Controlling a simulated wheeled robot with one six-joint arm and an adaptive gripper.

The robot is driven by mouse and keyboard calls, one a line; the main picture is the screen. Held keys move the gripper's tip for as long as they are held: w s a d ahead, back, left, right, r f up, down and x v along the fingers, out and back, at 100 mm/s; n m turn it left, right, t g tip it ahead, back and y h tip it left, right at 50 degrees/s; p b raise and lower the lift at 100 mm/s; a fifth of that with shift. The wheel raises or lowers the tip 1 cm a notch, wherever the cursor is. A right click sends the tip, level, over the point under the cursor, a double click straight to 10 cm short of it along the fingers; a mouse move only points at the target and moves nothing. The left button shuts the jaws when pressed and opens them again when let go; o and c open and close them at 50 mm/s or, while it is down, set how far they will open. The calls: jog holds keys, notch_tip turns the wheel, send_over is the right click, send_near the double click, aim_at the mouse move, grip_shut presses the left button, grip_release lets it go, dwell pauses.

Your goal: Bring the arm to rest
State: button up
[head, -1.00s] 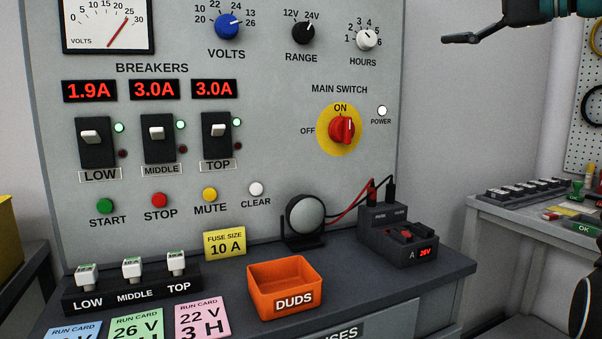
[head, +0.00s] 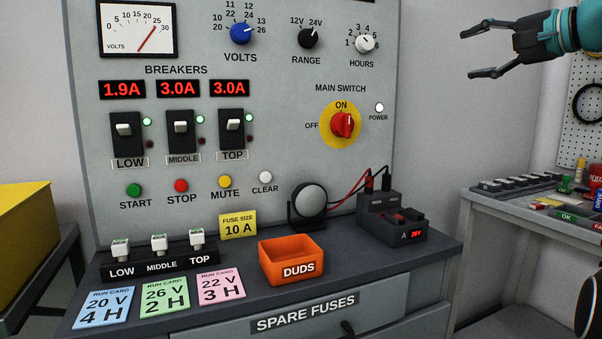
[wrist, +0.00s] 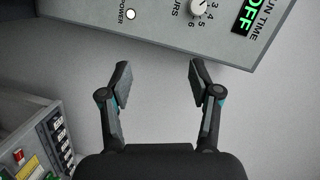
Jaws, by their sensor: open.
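My gripper (head: 471,61) is at the upper right in the head view, in the air to the right of the control panel (head: 290,85). Its two dark fingers point left and stand apart with nothing between them. In the wrist view my gripper (wrist: 160,80) is open and empty in front of the bare grey wall (wrist: 160,118). The panel edge, with the HOURS knob (wrist: 198,8) and a green OFF display (wrist: 248,14), lies beyond the fingertips. The fingers touch nothing that I can see.
The dark bench top (head: 215,290) below the panel holds an orange DUDS bin (head: 291,262), run cards and a meter box (head: 392,222). A side bench (head: 500,202) with several small items stands at the right. A yellow box (head: 22,222) is at the left.

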jog(key=w+d+f+m+g+h, duration=0.1)
jog(key=w+d+f+h, duration=0.1)
jog(key=f, duration=0.5)
jog(key=w+d+f+m+g+h, duration=0.1)
jog(key=d+f+h, duration=0.15)
jog(key=f, duration=0.35)
jog(key=s+a+f+n+g+h, duration=0.1)
jog(key=s+a+f, duration=0.1)
jog(key=f, duration=0.6)
jog(key=s+a+f+g+h, duration=0.1)
jog(key=s+f+g, duration=0.1)
jog(key=f, duration=0.5)
jog(key=s+a+f+n+g+h, duration=0.1)
jog(key=s+a+f+n, duration=0.3)
jog(key=s+a+f, duration=0.4)
jog(key=s+a+f+n+g+h, duration=0.1)
jog(key=s+a+f+n+g, duration=0.1)
jog(key=s+a+f+n, duration=0.3)
jog(key=s+a+f, duration=0.2)
jog(key=s+f, duration=0.3)
jog(key=s, duration=0.1)
jog(key=s+a+f, duration=0.2)
jog(key=s+f, duration=0.4)
jog(key=s, duration=0.1)
jog(key=shift+a+n, duration=0.25)
jog(key=shift+n, duration=0.05)
jog(key=shift+w+a, duration=0.1)
